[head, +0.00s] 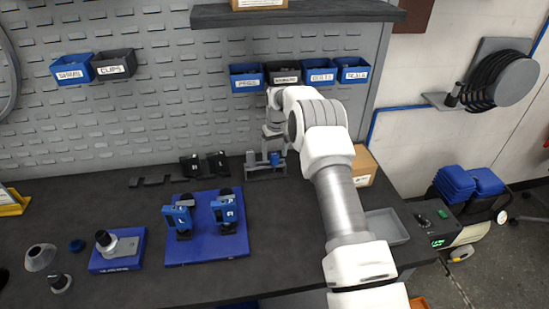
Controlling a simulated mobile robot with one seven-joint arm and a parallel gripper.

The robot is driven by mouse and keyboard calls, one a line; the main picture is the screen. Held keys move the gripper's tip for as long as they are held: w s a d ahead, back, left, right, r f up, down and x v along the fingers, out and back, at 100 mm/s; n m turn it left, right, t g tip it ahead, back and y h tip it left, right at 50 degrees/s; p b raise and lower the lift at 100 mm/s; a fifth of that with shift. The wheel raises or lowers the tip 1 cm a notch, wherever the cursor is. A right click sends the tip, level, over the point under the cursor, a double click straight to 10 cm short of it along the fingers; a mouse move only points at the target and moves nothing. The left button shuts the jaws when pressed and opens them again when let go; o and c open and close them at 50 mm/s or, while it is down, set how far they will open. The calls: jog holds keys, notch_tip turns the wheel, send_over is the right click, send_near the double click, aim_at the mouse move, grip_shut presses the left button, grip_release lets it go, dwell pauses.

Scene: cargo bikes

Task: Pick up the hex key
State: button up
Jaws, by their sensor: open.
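I cannot make out a hex key for certain in the head view. My gripper (273,147) is at the far side of the workbench (290,220), pointing down over a small grey rack (265,172). The rack holds a few small upright pieces, one of them blue (275,158). The jaws are open, and they look small and partly hidden by my own wrist. Whether anything lies between the fingers is too small to tell.
A blue mat (206,250) carries two blue-and-black clamps. A blue block with a grey part (117,250) and grey cones stand at left. A cardboard box (363,165) and grey tray (386,227) are right of my arm. Labelled bins (246,78) and a shelf (300,13) are on the pegboard behind.

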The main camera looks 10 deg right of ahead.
jog(key=shift+w+f, duration=0.1)
jog(key=shift+f, duration=0.65)
jog(key=shift+c, duration=0.4)
grip_shut()
